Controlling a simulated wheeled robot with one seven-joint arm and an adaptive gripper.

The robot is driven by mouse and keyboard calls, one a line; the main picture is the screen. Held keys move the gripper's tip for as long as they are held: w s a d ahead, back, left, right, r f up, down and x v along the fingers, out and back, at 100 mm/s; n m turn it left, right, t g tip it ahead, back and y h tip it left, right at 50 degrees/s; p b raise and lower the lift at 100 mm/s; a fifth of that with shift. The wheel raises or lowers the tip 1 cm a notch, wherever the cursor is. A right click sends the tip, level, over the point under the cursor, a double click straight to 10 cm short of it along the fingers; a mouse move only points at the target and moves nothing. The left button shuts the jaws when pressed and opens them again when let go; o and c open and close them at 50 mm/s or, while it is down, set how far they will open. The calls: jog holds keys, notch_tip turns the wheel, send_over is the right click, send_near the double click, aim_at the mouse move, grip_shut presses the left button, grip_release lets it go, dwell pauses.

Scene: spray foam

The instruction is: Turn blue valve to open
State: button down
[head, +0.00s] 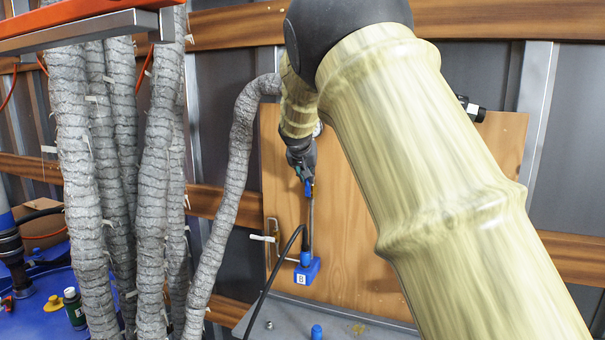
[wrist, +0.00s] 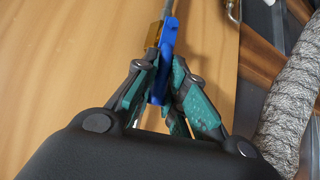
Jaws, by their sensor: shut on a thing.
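The blue valve (wrist: 158,70) shows in the wrist view as a blue handle beside a brass-coloured fitting. It stands in front of a wooden panel. My gripper (wrist: 160,95) has its teal-padded fingers on both sides of the blue handle and is shut on it. In the head view my gripper (head: 305,175) is at the middle, in front of the panel, with a small blue piece of the valve (head: 308,188) at its fingertips. The fingers hide part of the handle, and its exact angle is hard to tell in the head view.
A blue box marked B (head: 307,272) with a black hose hangs low on the wooden panel (head: 350,255). Thick grey wrapped hoses (head: 155,200) stand at left; one runs close to my gripper. A blue surface with bottles (head: 74,308) is at lower left.

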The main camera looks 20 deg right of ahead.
jog(key=c, duration=1.5)
grip_release()
jog(key=shift+w+f, duration=0.1)
jog(key=shift+o, duration=0.2)
jog(key=v, duration=1.2)
jog(key=shift+d, duration=0.1)
